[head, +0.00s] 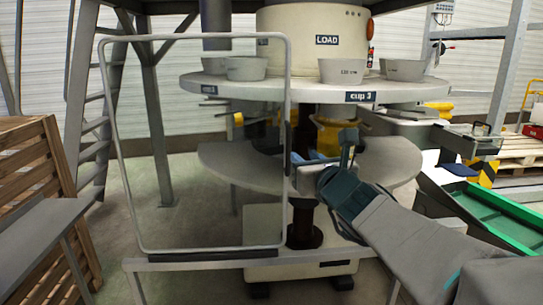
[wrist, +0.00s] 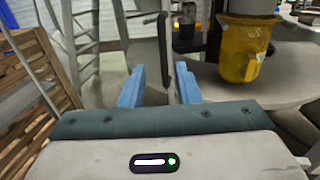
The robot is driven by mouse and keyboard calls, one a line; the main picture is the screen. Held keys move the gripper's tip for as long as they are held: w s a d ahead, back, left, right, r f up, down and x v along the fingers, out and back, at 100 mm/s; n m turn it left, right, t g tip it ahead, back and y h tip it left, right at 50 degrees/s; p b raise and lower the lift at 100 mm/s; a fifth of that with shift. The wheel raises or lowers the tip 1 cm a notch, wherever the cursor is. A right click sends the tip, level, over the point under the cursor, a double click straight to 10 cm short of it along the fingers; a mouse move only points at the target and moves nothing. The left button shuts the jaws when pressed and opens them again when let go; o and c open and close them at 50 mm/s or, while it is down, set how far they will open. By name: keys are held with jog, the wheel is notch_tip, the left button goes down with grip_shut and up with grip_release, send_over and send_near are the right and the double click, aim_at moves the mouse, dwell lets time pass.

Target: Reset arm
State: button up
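My gripper (wrist: 158,88) shows in the wrist view with its two blue fingers apart and nothing between them. In the head view my gripper (head: 303,158) is at the end of my arm, in front of the machine, between the upper round table (head: 300,92) and the lower round shelf (head: 235,168). Its fingertips are mostly hidden there by the wrist. My arm reaches in from the lower right. I cannot tell from the head view how close my gripper is to the frame's upright post.
A grey tube frame (head: 118,150) stands in front of the machine. Several grey cups (head: 246,68) sit on the upper table. A yellow bag (wrist: 243,50) hangs ahead in the wrist view. A wooden crate (head: 30,165) is at left, a green chute (head: 490,215) at right.

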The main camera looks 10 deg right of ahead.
jog(key=shift+s+d, duration=0.2)
jog(key=shift+s, duration=0.6)
jog(key=shift+d, duration=0.1)
jog(key=s+a+f+n+g+y+p, duration=0.4)
jog(key=s+a+n+g+p, duration=0.6)
jog(key=n, duration=1.1)
jog(key=s+d+f+n+g+h+p, duration=0.3)
jog(key=s+d+n+g+h+p, duration=0.2)
jog(key=n, duration=0.8)
jog(key=s+d+h+p, duration=0.1)
jog(key=s+d+p, duration=0.2)
jog(key=s, duration=0.2)
jog(key=shift+s+d+f+h, duration=0.15)
jog(key=shift+s+d+h, duration=0.15)
jog(key=shift+h, duration=0.1)
